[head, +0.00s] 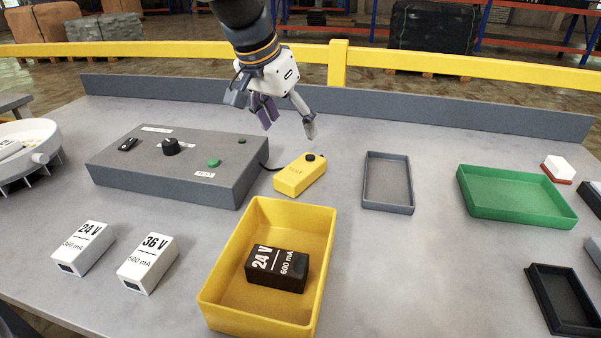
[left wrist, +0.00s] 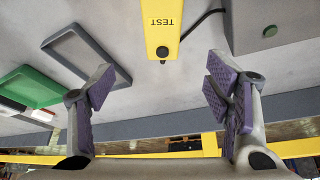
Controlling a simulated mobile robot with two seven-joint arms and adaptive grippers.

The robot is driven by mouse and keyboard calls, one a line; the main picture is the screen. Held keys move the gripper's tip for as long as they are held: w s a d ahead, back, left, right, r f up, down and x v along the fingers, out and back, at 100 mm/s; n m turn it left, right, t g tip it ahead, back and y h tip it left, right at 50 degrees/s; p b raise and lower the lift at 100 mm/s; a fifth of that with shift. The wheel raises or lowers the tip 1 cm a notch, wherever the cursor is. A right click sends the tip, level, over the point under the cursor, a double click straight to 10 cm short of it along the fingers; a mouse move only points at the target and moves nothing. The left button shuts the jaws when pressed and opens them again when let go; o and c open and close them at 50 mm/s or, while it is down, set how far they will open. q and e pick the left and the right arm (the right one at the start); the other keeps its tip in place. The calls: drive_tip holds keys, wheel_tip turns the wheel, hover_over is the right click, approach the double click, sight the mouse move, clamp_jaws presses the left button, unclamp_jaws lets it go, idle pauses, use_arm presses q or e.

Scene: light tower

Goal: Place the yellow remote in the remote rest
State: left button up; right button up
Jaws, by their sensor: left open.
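The yellow remote (head: 300,175) has a black button and a "TEST" label. It lies on the table to the right of the grey control box, with a black cable running to it. It also shows at the top middle of the left wrist view (left wrist: 161,25). The remote rest appears to be the shallow grey tray (head: 388,209), empty, to the right of the remote; it also shows in the left wrist view (left wrist: 123,68). My left gripper (head: 289,128) is open and empty above and behind the remote. My right gripper is not in view.
A grey control box (head: 172,188) with a knob stands at left. A yellow bin (head: 218,290) holding a black 24 V block (head: 277,270) is in front. Two white blocks (head: 147,264) stand front left. A green tray (head: 515,211) and a black tray (head: 537,278) are at right.

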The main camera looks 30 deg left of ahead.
use_arm(q)
hover_over(300, 167)
drive_tip(key=s, duration=0.1)
drive_tip(key=f, duration=0.6)
drive_tip(key=shift+s+f+b, duration=0.15)
drive_tip(key=shift+s+b, duration=0.05)
drive_tip(key=shift+b, duration=0.2)
drive_tip(key=f, duration=0.4)
drive_tip(key=shift+w+f, duration=0.2)
drive_tip(key=shift+w, duration=0.2)
drive_tip(key=shift+w+f, duration=0.2)
drive_tip(key=shift+f, duration=0.1)
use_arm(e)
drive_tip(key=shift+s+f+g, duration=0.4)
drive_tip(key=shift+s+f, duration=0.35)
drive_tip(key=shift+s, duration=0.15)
use_arm(q)
drive_tip(key=shift+r, duration=0.15)
drive_tip(key=c, duration=1.5)
